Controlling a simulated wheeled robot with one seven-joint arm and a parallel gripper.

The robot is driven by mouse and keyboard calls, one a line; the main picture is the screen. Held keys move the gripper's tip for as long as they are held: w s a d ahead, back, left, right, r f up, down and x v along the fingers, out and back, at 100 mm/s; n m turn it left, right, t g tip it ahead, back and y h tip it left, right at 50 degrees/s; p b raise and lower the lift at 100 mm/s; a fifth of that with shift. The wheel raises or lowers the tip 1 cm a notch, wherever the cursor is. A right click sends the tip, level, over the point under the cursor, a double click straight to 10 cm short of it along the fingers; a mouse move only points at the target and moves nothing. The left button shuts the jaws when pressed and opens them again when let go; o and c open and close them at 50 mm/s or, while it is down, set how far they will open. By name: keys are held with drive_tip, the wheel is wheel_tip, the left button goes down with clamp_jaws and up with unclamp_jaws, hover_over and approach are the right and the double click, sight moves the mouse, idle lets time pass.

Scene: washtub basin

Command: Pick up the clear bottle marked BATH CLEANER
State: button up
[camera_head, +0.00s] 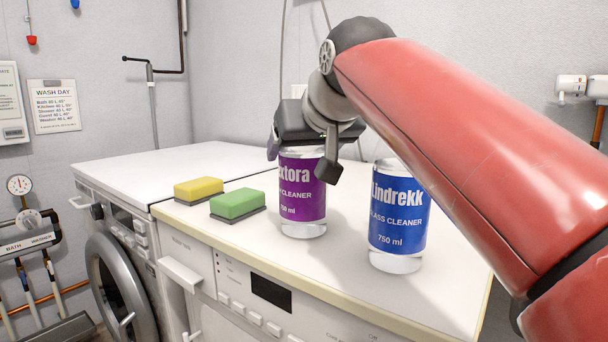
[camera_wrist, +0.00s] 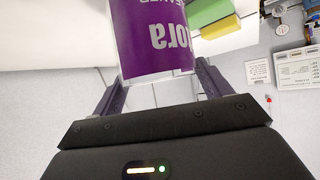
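A clear bottle with a purple label (camera_head: 303,190) stands upright on the white machine top; "xtora", "CLEANER" and "750 ml" show, and the word before CLEANER cannot be made out. The same bottle appears upside down in the wrist view (camera_wrist: 155,40). My gripper (camera_head: 302,157) is at its upper part, one finger on each side. The fingers look spread about the bottle's width; firm contact cannot be made out. The bottle's top is hidden by the gripper. A second clear bottle with a blue label (camera_head: 397,215), "Lindrekk", "LASS CLEANER", stands to the right.
A green sponge (camera_head: 238,204) and a yellow sponge (camera_head: 199,189) lie left of the purple-labelled bottle. The machine top's front edge (camera_head: 300,287) is close in front of both bottles. My red arm passes above the blue-labelled bottle. The white surface at the back left is clear.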

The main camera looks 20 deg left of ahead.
drive_tip(key=c, duration=0.9)
drive_tip(key=shift+c, duration=0.5)
drive_tip(key=shift+r, duration=0.1)
